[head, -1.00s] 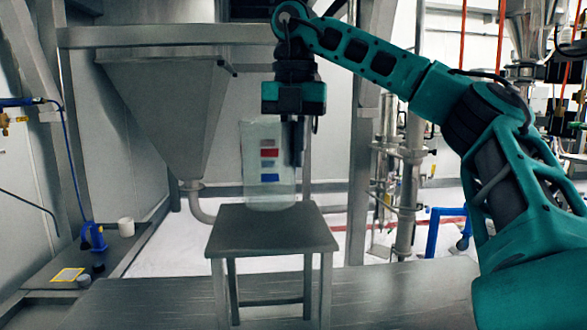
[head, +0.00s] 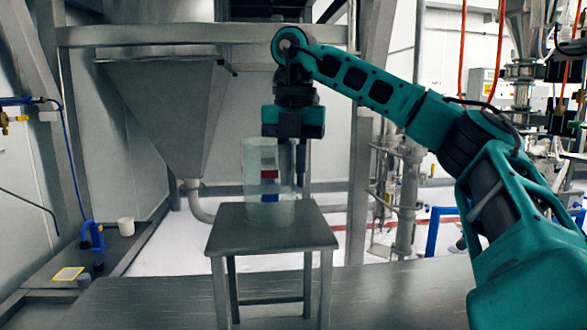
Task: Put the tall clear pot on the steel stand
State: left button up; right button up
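The tall clear pot (head: 256,205) stands upright near the back of the square top of the steel stand (head: 290,240), its base appearing to rest on it. It has red and blue marks on its side. My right gripper (head: 292,172) is above and at the pot's right side, pointing down. One dark finger shows beside the pot's right wall; the other is hard to make out, so I cannot tell whether the fingers grip the wall. My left gripper is not in view.
A large grey hopper (head: 165,105) with a pipe stands behind on the left. A white cup (head: 126,227) and a blue clamp-like part (head: 93,238) sit on the left ledge. Pipes and metal fittings fill the right background.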

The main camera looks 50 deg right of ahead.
aim_at(294, 142)
jog(key=shift+o, duration=1.3)
jog(key=shift+r, duration=0.1)
jog(key=shift+r, duration=3.85)
